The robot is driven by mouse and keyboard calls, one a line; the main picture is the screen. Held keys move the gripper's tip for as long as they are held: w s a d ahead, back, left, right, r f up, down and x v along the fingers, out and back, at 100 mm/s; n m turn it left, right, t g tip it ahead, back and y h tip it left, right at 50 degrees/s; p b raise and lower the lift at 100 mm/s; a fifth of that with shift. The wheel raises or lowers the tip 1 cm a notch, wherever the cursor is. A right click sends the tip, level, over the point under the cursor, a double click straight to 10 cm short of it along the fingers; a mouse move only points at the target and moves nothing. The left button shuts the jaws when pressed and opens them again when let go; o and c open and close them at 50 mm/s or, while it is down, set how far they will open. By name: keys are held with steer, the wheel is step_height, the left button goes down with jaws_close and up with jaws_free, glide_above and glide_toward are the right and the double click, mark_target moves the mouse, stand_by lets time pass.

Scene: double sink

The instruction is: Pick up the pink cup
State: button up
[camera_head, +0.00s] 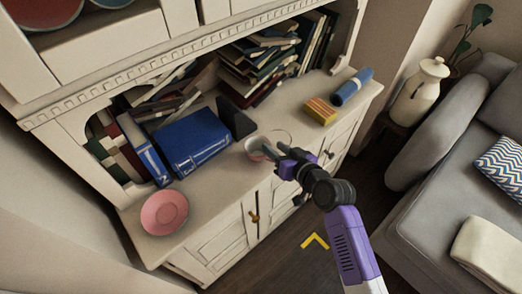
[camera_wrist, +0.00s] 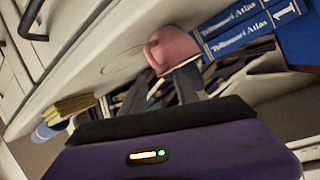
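The pink cup (camera_wrist: 172,48) shows in the wrist view just past my fingertips. In the head view the cup (camera_head: 255,153) is small and partly hidden behind my gripper, near the cabinet top's front edge. My gripper (camera_head: 272,150) reaches in from the right, low over the counter. In the wrist view its two dark fingers (camera_wrist: 168,74) are apart, with their tips at the cup's near edge. I cannot tell whether they touch it.
A pink plate (camera_head: 164,212) lies at the counter's left. Shelves overhang the back.

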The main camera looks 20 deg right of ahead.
mark_target(264, 141)
steer(key=shift+p+x, duration=0.35)
steer(key=shift+x, duration=1.8)
steer(key=shift+a, duration=0.15)
jaws_close()
